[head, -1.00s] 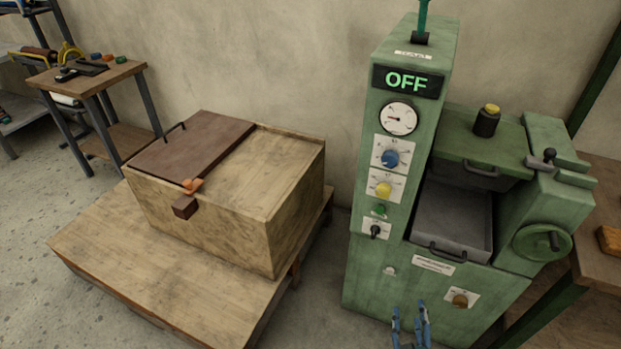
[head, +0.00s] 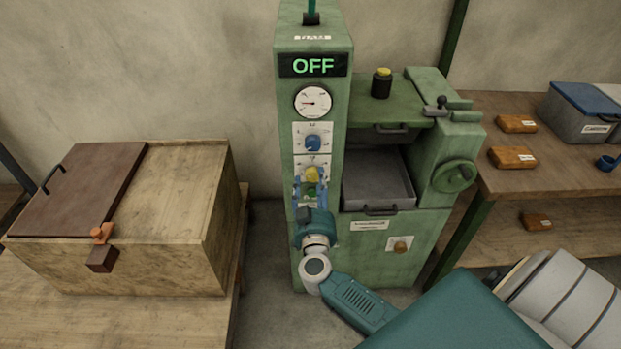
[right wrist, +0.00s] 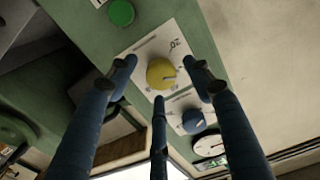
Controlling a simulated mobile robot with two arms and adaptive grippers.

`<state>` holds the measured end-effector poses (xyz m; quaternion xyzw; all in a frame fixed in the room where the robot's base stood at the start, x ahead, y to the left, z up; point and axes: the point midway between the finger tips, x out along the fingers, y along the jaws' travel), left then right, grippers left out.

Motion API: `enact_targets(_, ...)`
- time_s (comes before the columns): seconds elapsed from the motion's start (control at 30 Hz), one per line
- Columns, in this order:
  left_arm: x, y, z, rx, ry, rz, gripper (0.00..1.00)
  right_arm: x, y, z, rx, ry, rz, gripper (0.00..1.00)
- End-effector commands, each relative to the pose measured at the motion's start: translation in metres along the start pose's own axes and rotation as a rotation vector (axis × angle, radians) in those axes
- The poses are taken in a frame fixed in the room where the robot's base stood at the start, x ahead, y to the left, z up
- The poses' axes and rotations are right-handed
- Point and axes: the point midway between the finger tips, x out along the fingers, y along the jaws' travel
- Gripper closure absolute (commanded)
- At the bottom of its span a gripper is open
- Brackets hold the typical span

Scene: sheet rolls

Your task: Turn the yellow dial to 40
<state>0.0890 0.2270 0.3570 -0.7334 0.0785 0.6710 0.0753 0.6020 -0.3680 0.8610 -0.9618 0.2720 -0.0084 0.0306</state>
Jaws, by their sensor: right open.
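The yellow dial (head: 312,174) is on a white scale plate on the front of the green machine (head: 318,110), below the blue dial (head: 313,143). My right gripper (head: 311,187) is just in front of the yellow dial, with its blue fingers spread. In the right wrist view the yellow dial (right wrist: 160,73) lies between the open fingers, which look apart from it. A "20" mark shows on its plate; the dial's exact setting is too small to read. My left gripper is out of view.
A green button (head: 310,190) sits close below the yellow dial, partly behind my fingers. The display (head: 313,65) reads OFF, above a round gauge (head: 313,102). A wooden crate (head: 190,220) stands at left; a bench (head: 500,185) with wooden blocks stands at right.

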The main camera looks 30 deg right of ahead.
Motion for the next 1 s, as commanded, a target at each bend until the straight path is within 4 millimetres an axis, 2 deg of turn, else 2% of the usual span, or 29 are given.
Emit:
enact_targets(0.1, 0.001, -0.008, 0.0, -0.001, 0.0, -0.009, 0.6, 0.015, 0.0, 0.0, 0.0, 0.001, -0.001, 0.49)
enact_targets(0.2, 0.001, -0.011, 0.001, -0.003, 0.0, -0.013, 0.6, 0.022, 0.0, 0.001, 0.0, 0.0, -0.001, 0.49)
enact_targets(0.53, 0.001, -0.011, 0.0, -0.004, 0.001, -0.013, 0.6, 0.025, 0.0, 0.001, 0.001, -0.001, -0.001, 0.49)
enact_targets(0.7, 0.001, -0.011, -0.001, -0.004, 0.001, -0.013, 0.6, 0.025, 0.0, 0.001, 0.001, -0.001, -0.002, 0.83)
enact_targets(0.77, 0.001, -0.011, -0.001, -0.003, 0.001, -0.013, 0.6, 0.025, -0.001, 0.001, 0.0, -0.002, -0.002, 0.93)
enact_targets(1.0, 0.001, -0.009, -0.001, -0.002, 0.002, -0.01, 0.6, 0.024, -0.001, 0.002, 0.008, -0.004, -0.003, 0.93)
